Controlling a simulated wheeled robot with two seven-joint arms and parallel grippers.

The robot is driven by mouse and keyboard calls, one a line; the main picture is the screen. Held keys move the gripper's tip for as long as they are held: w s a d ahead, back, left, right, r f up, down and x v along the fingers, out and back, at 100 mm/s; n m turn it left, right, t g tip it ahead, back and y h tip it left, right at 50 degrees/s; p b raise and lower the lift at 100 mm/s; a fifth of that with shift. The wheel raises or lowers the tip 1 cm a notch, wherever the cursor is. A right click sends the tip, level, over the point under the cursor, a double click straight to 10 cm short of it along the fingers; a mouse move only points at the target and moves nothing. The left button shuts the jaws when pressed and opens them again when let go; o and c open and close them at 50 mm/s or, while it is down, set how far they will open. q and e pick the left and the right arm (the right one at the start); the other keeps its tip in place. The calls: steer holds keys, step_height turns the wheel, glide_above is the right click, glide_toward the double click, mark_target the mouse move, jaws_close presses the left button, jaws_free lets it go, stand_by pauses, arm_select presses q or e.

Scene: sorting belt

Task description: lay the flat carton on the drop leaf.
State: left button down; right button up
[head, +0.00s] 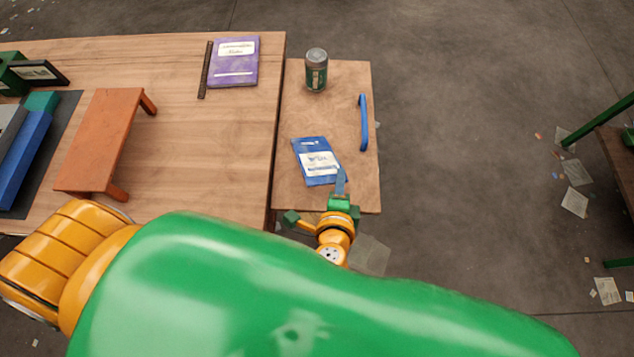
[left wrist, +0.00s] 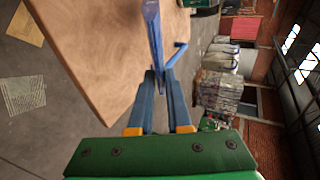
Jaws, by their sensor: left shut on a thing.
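The flat carton (head: 316,158) is blue with a white label and shows label-up over the drop leaf (head: 336,118), a wooden panel at the table's right side. My left gripper (head: 340,182) is shut on the carton's near right corner. In the left wrist view the fingers (left wrist: 154,85) close on the carton (left wrist: 152,28), a thin blue strip seen nearly edge-on. The leaf (left wrist: 105,60) shows to its left. I cannot tell whether the carton touches the leaf. My right gripper is not in view.
A dark green can (head: 316,72) stands at the leaf's far end, and a blue handle (head: 363,122) is at its right edge. The table (head: 200,150) carries a purple notebook (head: 236,62) and an orange stand (head: 103,140). The leaf's middle is bare.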

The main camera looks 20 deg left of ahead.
arm_select(q)
step_height(320, 180, down, 2)
steer(key=shift+b, duration=0.3)
steer(key=shift+r, duration=0.1)
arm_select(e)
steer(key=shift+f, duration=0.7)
arm_select(q)
steer(key=c, duration=1)
jaws_free()
steer(key=shift+r, duration=0.1)
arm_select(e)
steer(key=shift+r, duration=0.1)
arm_select(q)
steer(key=p+v, duration=0.3)
steer(key=v, duration=0.5)
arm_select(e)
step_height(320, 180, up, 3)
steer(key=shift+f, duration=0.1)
